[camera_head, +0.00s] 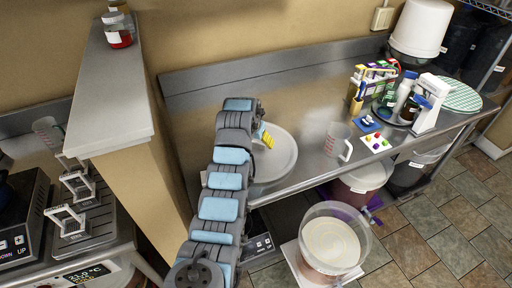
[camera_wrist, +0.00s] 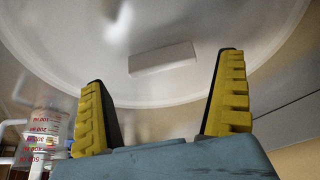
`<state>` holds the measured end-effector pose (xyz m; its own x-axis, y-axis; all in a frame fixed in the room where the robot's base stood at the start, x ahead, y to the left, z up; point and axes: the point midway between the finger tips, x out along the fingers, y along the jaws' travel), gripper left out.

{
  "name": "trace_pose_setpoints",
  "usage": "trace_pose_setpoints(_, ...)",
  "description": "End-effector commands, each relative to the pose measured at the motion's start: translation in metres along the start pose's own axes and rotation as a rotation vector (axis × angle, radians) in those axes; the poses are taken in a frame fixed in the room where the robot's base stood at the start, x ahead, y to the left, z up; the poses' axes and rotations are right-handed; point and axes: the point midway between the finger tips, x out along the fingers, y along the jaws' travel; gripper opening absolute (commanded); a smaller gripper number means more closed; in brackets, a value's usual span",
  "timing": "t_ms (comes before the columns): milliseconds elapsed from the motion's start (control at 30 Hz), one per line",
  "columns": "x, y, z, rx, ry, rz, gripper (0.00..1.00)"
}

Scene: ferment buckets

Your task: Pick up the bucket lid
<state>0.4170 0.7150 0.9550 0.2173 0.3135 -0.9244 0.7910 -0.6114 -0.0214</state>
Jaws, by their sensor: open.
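The bucket lid (camera_head: 283,165) is a round white disc lying on the left part of the steel bench, partly hidden behind my arm. In the wrist view the lid (camera_wrist: 75,50) fills the upper part, with a pale rectangular block (camera_wrist: 163,59) on its face. My gripper (camera_head: 267,138) is over the lid in the head view. In the wrist view my gripper (camera_wrist: 165,68) is open, its yellow fingers wide apart on either side of the block. Nothing is held. I cannot tell whether the fingertips touch the lid.
The steel bench (camera_head: 290,105) carries a clear measuring jug (camera_head: 338,141) to the right of the lid. Further right are bottles on a tray and a white upturned bucket (camera_head: 420,27). An open bucket (camera_head: 331,244) stands on the floor below. A partition wall (camera_head: 110,85) rises at left.

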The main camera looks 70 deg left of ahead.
Motion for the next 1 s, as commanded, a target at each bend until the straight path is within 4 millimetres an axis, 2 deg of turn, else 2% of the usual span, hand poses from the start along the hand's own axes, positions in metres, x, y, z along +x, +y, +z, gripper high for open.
trace_pose_setpoints(400,0.027,-0.001,0.0,0.001,-0.001,0.001,1.0)
trace_pose_setpoints(833,0.032,-0.002,-0.001,0.001,0.004,-0.002,1.0)
trace_pose_setpoints(867,0.032,-0.002,-0.001,0.001,0.003,-0.001,0.97)
trace_pose_setpoints(1000,0.032,-0.002,-0.001,0.001,0.003,-0.001,0.57)
